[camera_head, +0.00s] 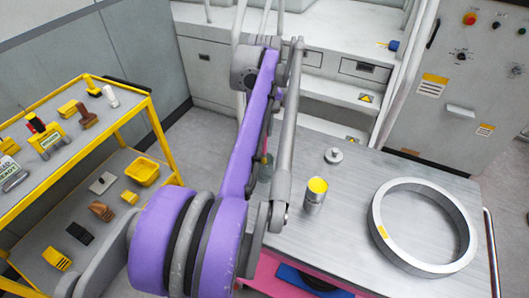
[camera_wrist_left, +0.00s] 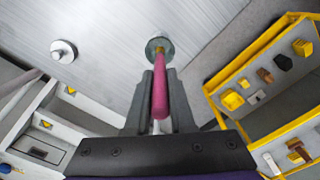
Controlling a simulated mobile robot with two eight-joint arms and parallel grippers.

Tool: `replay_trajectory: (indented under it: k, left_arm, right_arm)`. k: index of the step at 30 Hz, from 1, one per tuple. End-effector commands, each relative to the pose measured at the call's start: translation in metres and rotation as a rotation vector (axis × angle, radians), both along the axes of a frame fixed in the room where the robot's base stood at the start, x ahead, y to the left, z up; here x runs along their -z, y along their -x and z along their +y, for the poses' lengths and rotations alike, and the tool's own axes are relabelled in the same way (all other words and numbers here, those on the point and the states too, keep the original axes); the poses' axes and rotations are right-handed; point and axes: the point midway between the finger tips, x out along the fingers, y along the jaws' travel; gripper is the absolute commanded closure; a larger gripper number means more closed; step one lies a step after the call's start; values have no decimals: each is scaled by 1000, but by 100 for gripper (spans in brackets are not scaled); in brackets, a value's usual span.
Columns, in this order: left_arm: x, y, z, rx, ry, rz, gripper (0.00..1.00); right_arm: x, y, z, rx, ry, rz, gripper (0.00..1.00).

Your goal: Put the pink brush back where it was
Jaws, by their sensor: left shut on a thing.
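The pink brush (camera_wrist_left: 160,98) is between the fingers of my left gripper (camera_wrist_left: 160,76), which is shut on it. In the left wrist view its far end overlaps a small grey-green pot (camera_wrist_left: 150,46) on the metal table. I cannot tell whether that end is inside the pot or just above it. In the head view the pot (camera_head: 265,171) stands at the table's left side, with a thin strip of the brush (camera_head: 265,143) showing above it. My purple arm hides the left gripper there. My right gripper is not in view.
On the metal table (camera_head: 350,238) stand a can with yellow contents (camera_head: 315,196), a small knobbed metal disc (camera_head: 333,156) and a large steel ring (camera_head: 376,231). A yellow cart (camera_head: 156,126) with several tools stands at left. Steps and a control cabinet (camera_head: 461,85) are behind.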

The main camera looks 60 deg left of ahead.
Motion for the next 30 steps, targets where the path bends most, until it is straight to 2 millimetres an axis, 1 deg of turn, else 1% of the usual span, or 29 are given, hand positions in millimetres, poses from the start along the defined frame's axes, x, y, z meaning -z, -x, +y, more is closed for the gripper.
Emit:
replay_trajectory:
  k: [1, 5, 10, 13, 22, 26, 27, 29, 30]
  left_arm:
    - [8, 0, 0, 1, 0, 0, 100]
    - [19, 0, 0, 1, 0, 0, 100]
    - [44, 0, 0, 1, 0, 0, 100]
    - [55, 0, 0, 1, 0, 0, 100]
    - [57, 0, 0, 0, 0, 0, 100]
    - [61, 0, 0, 0, 0, 0, 100]
    - [60, 0, 0, 0, 0, 0, 71]
    - [60, 0, 0, 0, 0, 0, 60]
    - [60, 0, 0, 0, 0, 0, 53]
  right_arm:
    - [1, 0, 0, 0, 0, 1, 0]
    - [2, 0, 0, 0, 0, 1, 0]
    - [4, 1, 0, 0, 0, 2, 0]
    - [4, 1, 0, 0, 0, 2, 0]
    - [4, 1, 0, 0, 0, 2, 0]
    - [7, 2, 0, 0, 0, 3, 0]
    - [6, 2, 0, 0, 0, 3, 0]
    - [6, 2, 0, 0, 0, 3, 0]
    - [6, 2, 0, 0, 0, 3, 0]
